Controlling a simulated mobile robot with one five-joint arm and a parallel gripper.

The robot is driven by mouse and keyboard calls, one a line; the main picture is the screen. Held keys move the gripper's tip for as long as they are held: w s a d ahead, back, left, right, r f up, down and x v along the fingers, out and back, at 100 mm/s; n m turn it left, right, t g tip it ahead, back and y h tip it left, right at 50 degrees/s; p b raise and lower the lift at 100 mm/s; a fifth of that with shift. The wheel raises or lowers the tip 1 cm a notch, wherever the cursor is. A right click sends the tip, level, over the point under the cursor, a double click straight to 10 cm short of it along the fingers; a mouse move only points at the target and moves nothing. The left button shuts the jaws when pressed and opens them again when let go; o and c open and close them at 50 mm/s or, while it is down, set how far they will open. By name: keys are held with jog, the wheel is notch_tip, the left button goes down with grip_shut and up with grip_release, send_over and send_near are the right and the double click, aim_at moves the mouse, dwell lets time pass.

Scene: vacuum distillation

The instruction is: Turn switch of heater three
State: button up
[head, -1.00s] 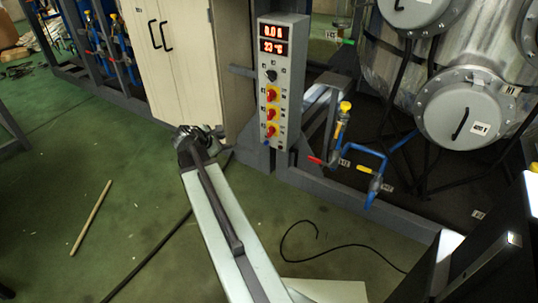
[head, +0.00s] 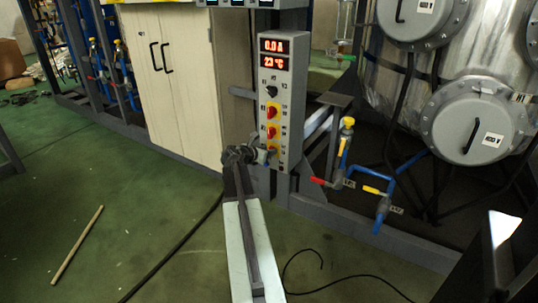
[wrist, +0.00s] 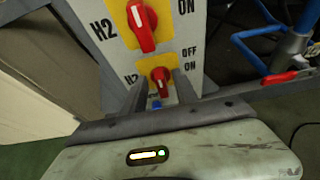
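The grey heater panel (head: 297,100) stands upright with red displays reading 0.0 A and 23 °C, a black knob (head: 271,91) and a column of red switches on yellow plates. My gripper (head: 264,154) is at the panel's lower part and hides much of the lowest switch. In the wrist view, the lowest red switch (wrist: 160,79) shows between the two fingertips of my open gripper (wrist: 160,75). Its handle looks near upright. Its label is partly covered by the left finger. A red switch marked H2 (wrist: 142,25) is above it. I cannot tell whether the fingers touch the switch.
Blue pipes with red and yellow valve handles (head: 370,190) stand right of the panel. A cream cabinet (head: 180,90) stands to the left. A steel tank (head: 465,125) is at the back right. A wooden stick (head: 77,245) and cables lie on the green floor.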

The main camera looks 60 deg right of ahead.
jog(key=shift+d, duration=0.2)
